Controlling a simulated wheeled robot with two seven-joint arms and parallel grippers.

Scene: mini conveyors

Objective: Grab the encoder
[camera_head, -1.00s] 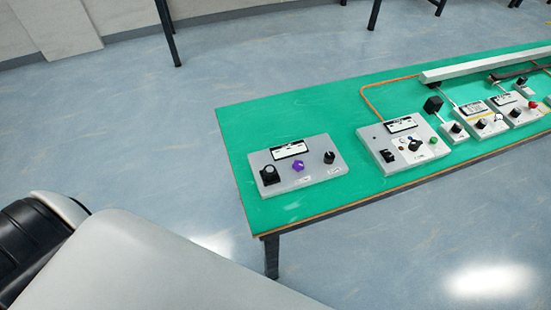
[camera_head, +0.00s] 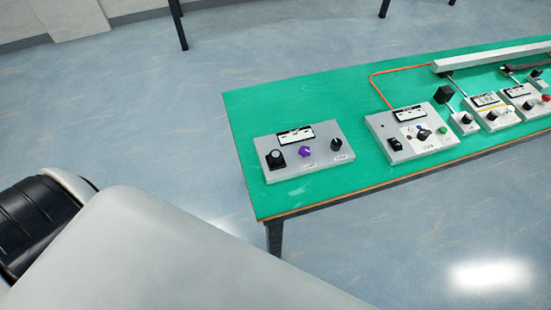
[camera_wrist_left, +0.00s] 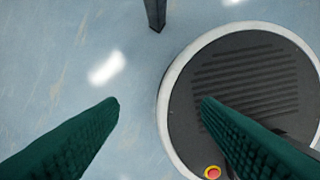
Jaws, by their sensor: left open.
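No part in the head view is clearly marked as the encoder. The grey control box (camera_head: 316,171) at the table's left end carries a black square-based knob (camera_head: 276,158), a purple knob (camera_head: 305,151), a small black knob (camera_head: 336,144) and a display. A black cube (camera_head: 443,94) stands farther right, behind a small box. My left gripper (camera_wrist_left: 160,104) shows only in the wrist view, its two green fingers apart with nothing between them. It is over the floor and my round base, away from the boxes. My right gripper is not in view.
The green table (camera_head: 345,93) stands ahead on dark legs. A second control box (camera_head: 423,154) and several smaller boxes line its right part. An orange cable (camera_head: 374,88) and a long grey bar (camera_head: 490,57) lie behind them. Green surface is bare behind the left box.

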